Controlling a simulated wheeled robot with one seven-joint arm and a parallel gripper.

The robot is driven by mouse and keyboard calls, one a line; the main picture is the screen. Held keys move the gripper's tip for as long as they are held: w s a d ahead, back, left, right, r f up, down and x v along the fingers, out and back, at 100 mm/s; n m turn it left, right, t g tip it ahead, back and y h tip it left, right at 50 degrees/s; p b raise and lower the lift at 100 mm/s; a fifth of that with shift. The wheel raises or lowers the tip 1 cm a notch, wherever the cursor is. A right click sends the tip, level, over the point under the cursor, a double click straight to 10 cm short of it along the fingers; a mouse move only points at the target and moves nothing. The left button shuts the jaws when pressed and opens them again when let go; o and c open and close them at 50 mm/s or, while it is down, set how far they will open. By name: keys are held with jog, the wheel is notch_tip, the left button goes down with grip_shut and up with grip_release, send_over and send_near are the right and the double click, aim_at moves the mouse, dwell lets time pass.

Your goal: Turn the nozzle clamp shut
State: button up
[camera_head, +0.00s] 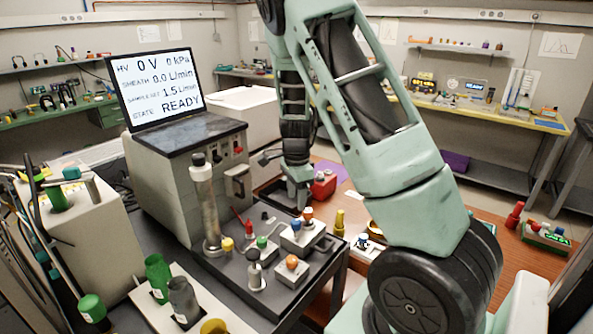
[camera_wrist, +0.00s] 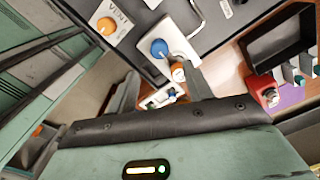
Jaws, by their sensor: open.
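No part is labelled as the nozzle clamp, so I cannot tell for certain which one it is. A pale block (camera_head: 304,241) on the grey bench carries a blue knob (camera_head: 296,225) and an orange-topped white cylinder (camera_head: 307,213). In the wrist view the blue knob (camera_wrist: 159,48) and the orange-topped cylinder (camera_wrist: 178,71) show ahead of my fingers. My gripper (camera_head: 300,203) is above the back of this block, pointing down. Its fingers (camera_wrist: 158,88) are apart, with the cylinder close to the right finger. Whether they touch is unclear.
A second block with an orange knob (camera_head: 291,264) stands in front. A black-knobbed post (camera_head: 255,270) and a tall metal column (camera_head: 206,205) stand to the left. The instrument's screen (camera_head: 155,88) reads READY. A black tray (camera_wrist: 281,48) and a red object (camera_wrist: 262,88) are nearby.

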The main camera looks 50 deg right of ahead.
notch_tip(320, 180, up, 9)
dwell(0.3)
jog(key=shift+r, duration=0.1)
dwell(0.4)
jog(key=s+a+n+y+b, duration=0.1)
jog(key=s+a+n, duration=0.1)
jog(key=a+n, duration=0.8)
jog(key=s+a+n+y, duration=0.1)
jog(key=s+a+n, duration=0.25)
jog(key=a, duration=1.15)
jog(key=s+a+n+h+b, duration=0.1)
jog(key=s+a+n, duration=1.2)
jog(key=s+n, duration=0.4)
jog(key=shift+a, duration=0.2)
jog(key=shift+w, duration=0.1)
